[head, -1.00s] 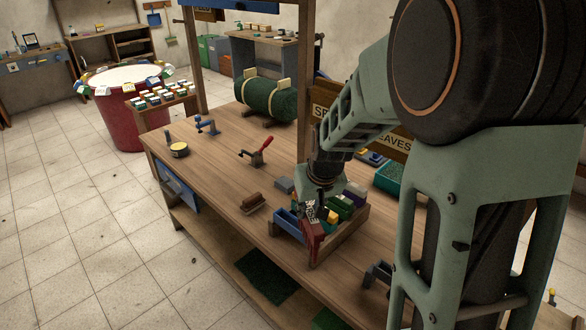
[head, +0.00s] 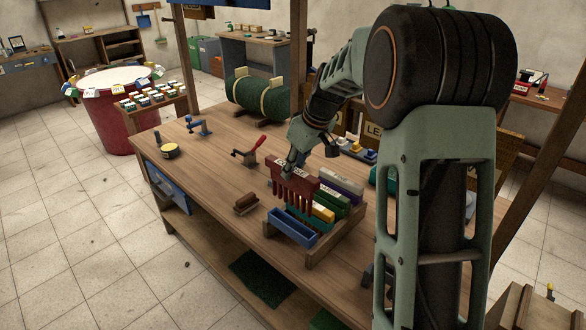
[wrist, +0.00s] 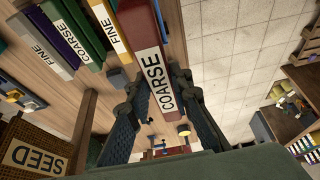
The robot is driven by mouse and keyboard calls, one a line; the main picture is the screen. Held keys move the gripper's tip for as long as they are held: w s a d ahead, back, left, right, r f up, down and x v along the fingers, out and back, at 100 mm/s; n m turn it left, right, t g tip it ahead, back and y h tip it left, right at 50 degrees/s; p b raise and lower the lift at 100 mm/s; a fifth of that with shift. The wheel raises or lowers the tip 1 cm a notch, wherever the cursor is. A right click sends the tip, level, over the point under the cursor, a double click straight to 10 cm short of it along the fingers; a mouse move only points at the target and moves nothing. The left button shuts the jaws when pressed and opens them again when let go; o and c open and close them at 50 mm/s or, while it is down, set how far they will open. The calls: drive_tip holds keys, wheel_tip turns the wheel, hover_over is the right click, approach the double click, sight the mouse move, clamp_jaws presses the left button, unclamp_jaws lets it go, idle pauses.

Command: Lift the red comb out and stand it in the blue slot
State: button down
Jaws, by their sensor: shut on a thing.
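The red comb (head: 293,190) hangs upright, teeth down, above the near part of the wooden rack (head: 346,232). My gripper (head: 290,170) is shut on its top edge. In the wrist view the comb (wrist: 138,22) carries a COARSE label, and my gripper (wrist: 156,88) has a finger on each side of it. The blue slot (head: 292,229) is an open trough at the rack's near left end. It looks empty and lies below the comb. The comb's teeth tips are close to the trough in the picture; the exact gap cannot be told.
Yellow (head: 323,214), green (head: 335,203) and purple-and-white (head: 343,183) combs stand in the rack beside the red one. A brown brush (head: 246,203) and a red-handled clamp (head: 248,153) lie to the left on the bench (head: 215,170). A wooden post (head: 298,60) rises behind.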

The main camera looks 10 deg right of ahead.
sight(293, 185)
drive_tip(key=shift+f+b, duration=0.1)
drive_tip(key=shift+b, duration=0.2)
drive_tip(key=shift+f+b, duration=2.25)
drive_tip(key=shift+f, duration=0.55)
drive_tip(key=shift+b, duration=0.4)
